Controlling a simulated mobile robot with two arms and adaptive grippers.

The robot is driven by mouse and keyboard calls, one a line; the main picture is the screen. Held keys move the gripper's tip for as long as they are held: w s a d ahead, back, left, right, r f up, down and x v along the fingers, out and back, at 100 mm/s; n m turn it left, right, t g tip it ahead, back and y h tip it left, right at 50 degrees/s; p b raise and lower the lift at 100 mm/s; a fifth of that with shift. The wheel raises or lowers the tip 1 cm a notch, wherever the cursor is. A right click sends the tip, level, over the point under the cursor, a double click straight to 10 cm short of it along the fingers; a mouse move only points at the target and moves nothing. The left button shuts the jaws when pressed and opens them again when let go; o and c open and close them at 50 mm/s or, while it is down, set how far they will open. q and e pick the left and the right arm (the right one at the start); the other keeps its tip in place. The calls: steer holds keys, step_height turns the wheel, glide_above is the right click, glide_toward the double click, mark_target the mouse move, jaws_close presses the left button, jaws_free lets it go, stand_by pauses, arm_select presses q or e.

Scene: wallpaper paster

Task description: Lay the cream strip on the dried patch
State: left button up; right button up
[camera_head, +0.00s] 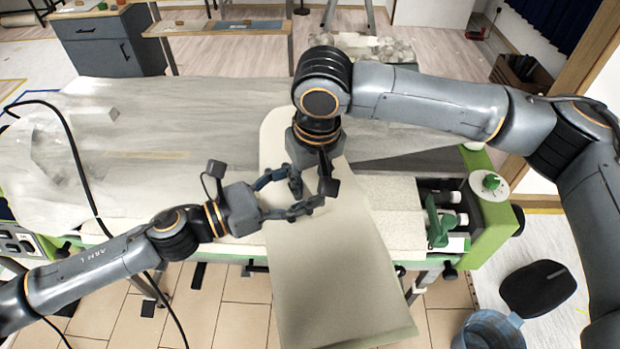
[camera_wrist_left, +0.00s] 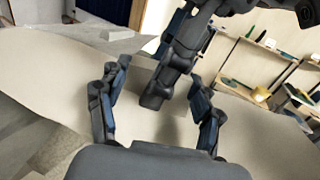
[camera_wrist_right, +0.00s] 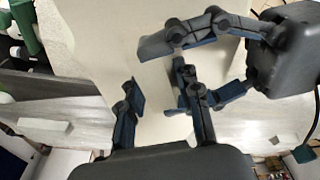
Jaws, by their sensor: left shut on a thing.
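The cream strip (camera_head: 335,275) runs from the table top over the front edge and hangs toward the floor. It also fills much of the left wrist view (camera_wrist_left: 60,70) and lies behind the fingers in the right wrist view (camera_wrist_right: 100,35). My left gripper (camera_head: 296,192) is at the strip from the left and is shut on it, though its fingers look spread and the contact is partly hidden. My right gripper (camera_head: 313,184) points down over the strip, fingers apart, close beside the left fingers. I cannot single out the dried patch.
The table carries crumpled translucent sheeting (camera_head: 200,110) and a pale board (camera_head: 395,212) along its front. A blue bucket (camera_head: 487,330) is on the floor. A black cable (camera_head: 85,170) crosses at left.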

arm_select(q)
steer(key=shift+r, duration=0.1)
arm_select(e)
jaws_close()
arm_select(q)
steer(key=o, duration=1.4)
steer(key=shift+o, duration=0.5)
steer(key=shift+a, duration=0.1)
